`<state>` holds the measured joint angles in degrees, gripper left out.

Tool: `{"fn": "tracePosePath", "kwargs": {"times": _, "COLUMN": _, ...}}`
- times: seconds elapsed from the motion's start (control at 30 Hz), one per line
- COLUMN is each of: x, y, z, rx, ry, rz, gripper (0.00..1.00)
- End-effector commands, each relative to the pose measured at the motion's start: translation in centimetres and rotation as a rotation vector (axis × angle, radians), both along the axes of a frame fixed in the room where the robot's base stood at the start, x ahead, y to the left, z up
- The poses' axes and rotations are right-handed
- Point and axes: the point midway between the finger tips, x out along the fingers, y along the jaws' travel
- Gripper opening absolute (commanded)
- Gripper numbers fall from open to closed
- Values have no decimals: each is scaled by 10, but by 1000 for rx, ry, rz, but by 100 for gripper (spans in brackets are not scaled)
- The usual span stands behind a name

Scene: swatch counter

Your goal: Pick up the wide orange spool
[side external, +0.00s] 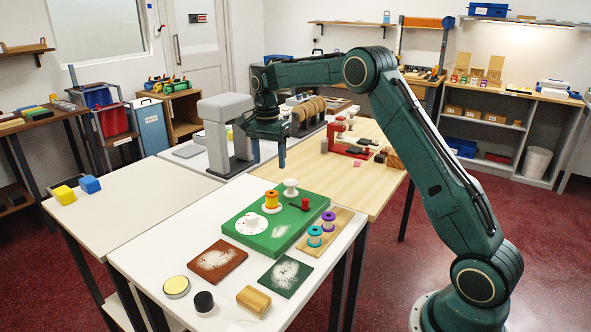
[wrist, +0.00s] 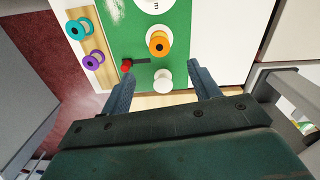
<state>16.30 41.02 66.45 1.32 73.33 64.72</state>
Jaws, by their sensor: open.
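The orange spool (side external: 271,201) stands upright on a green board (side external: 235,231) on the front white table. It also shows in the wrist view (wrist: 159,43), beyond a white spool (wrist: 163,79). My gripper (side external: 268,158) is above and behind the board, pointing down, apart from the spools. Its fingers are open and empty in the wrist view (wrist: 162,72). The white spool lies between the fingertips in that view, and the orange one is farther up the picture.
Teal (side external: 315,237) and purple (side external: 328,220) spools stand on a wooden strip beside the board. A white disc (side external: 251,225) is on the board. A grey arch-shaped device (side external: 226,109) stands behind.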

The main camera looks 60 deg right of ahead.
Motion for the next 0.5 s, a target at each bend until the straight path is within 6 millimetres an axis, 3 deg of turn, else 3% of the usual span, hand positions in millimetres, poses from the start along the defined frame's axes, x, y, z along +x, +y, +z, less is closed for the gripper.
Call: {"fn": "tracePosePath", "kwargs": {"times": 0.5, "x": -2, "y": 0, "z": -69, "rx": 1, "ry": 2, "rz": 1, "gripper": 61}}
